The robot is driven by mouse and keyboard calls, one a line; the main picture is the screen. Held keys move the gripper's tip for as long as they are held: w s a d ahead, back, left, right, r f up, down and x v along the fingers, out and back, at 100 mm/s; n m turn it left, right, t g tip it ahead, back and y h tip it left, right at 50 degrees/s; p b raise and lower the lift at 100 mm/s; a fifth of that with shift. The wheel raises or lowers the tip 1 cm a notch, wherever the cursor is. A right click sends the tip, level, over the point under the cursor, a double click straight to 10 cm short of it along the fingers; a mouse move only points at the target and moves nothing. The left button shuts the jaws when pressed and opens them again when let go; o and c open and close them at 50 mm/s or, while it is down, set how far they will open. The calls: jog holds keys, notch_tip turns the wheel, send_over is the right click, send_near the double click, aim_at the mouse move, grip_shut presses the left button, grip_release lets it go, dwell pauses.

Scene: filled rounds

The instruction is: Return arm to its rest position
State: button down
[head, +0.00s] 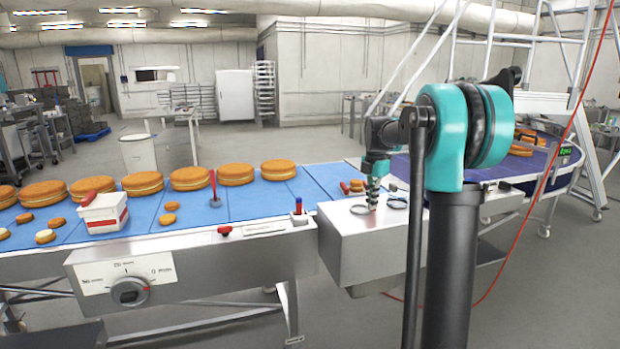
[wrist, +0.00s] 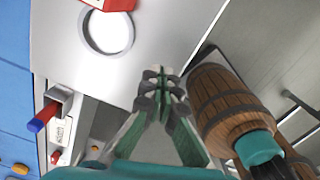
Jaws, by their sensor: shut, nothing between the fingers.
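My gripper (head: 373,198) shows in the head view at the end of my teal and black arm, over the metal stand (head: 345,250) to the right of the belt. In the wrist view, the green fingers of my gripper (wrist: 160,80) are together at their dark tips, with nothing held between them. The tips appear apart from any object. My thick black column and teal joint fill the right foreground of the head view and hide part of the stand and the room behind.
A blue conveyor (head: 250,203) carries several round cakes (head: 277,169) and a red-and-white tub (head: 103,213). A holder with a red and blue item (head: 298,209) is at its edge. A brown barrel-like thing (wrist: 222,105) is right of the fingers. A red cable hangs far right.

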jog(key=shift+s+f+m, duration=0.3)
jog(key=shift+s+m, duration=0.2)
jog(key=shift+s, duration=0.2)
jog(key=s+f+m+t, duration=0.1)
jog(key=s+f+m, duration=0.5)
jog(key=s, duration=0.4)
jog(key=s+a+f+m+t, duration=0.1)
jog(key=s+f+m, duration=0.6)
jog(key=s+m, duration=0.2)
jog(key=s+f+m+t, duration=0.2)
jog(key=s+f+m, duration=0.4)
jog(key=s, duration=0.6)
jog(key=shift+s+a+f+m, duration=0.2)
jog(key=shift+s+m, duration=0.15)
jog(key=shift+m, duration=0.85)
